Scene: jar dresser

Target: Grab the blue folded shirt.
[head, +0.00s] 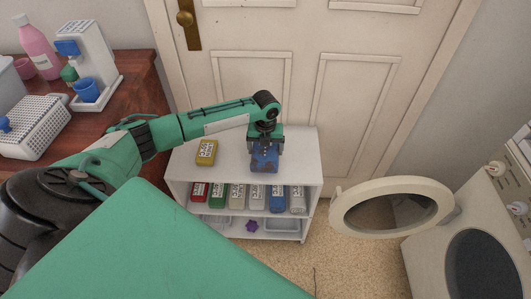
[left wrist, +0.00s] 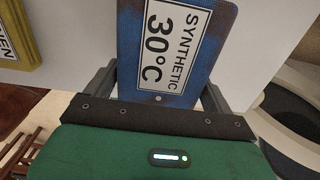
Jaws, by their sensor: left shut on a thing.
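A flat blue item (head: 264,160) with a white label reading SYNTHETIC 30°C is at the right part of the white shelf's top; whether it is a folded shirt I cannot tell for sure. My left gripper (head: 265,146) reaches down over it and is shut on it. In the left wrist view the blue item (left wrist: 192,65) lies between the two dark fingers, its label facing the camera. Whether it touches the shelf top is not clear. My right gripper is not in view.
A yellow labelled item (head: 206,151) lies left on the white shelf (head: 185,170). Several coloured labelled items, one blue (head: 278,198), stand in the compartment below. A washing machine with an open round door (head: 345,222) is at right, a wooden dresser (head: 140,82) at left, a door (head: 290,60) behind.

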